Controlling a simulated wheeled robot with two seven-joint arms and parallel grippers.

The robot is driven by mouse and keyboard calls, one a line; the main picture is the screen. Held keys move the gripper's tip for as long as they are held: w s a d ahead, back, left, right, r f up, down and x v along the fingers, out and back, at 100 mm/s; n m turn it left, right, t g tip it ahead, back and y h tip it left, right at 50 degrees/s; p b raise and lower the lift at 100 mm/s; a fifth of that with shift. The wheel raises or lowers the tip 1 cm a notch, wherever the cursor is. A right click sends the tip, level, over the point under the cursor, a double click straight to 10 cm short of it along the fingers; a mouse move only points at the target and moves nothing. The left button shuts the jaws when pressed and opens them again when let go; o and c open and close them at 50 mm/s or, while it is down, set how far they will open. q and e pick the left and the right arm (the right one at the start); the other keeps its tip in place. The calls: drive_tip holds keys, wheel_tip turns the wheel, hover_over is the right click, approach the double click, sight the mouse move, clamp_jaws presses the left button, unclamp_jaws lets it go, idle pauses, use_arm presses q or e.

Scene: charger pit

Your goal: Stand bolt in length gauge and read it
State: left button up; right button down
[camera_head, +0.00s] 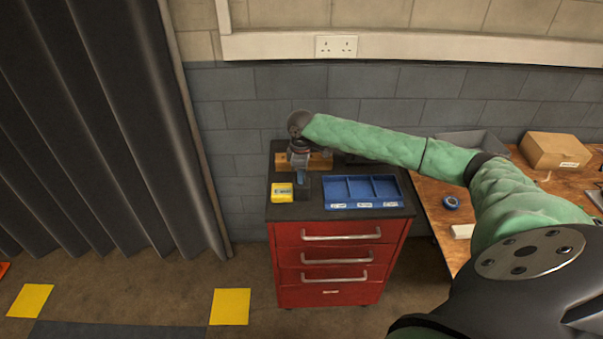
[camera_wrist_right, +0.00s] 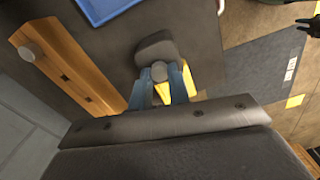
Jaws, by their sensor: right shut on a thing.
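My right gripper (camera_head: 300,178) is over the left part of the black cabinet top. In the right wrist view its blue fingers (camera_wrist_right: 161,84) are shut on a bolt, whose round grey head (camera_wrist_right: 159,72) shows between the tips. A dark grey block (camera_wrist_right: 155,46), which looks like the length gauge, is right beside the bolt head; it also shows in the head view (camera_head: 303,194). The bolt's shank is hidden, so I cannot tell whether it is inside the gauge. A wooden rack (camera_wrist_right: 62,68) with holes holds another round-headed bolt (camera_wrist_right: 27,53).
A yellow box (camera_head: 282,191) sits left of the gauge. A blue tray (camera_head: 327,193) with three labelled compartments lies to the right. The top belongs to a red drawer cabinet (camera_head: 332,262). A wooden bench (camera_head: 437,203) with a cardboard box (camera_head: 555,150) stands at right.

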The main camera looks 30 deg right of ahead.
use_arm(q)
drive_tip(key=shift+s, duration=0.15)
use_arm(e)
drive_tip(key=shift+f, duration=0.15)
drive_tip(key=shift+f, duration=0.2)
drive_tip(key=c, duration=1.3)
unclamp_jaws()
drive_tip(key=shift+o, duration=0.2)
use_arm(q)
wheel_tip(320, 180, up, 7)
drive_tip(key=d+b, duration=0.1)
drive_tip(key=b, duration=0.1)
drive_tip(key=shift+w+d+f+g, duration=0.2)
drive_tip(key=shift+w+d+g, duration=0.05)
drive_tip(key=shift+d+g, duration=0.1)
use_arm(e)
drive_tip(key=shift+r, duration=3.9)
use_arm(q)
drive_tip(key=shift+f, duration=0.1)
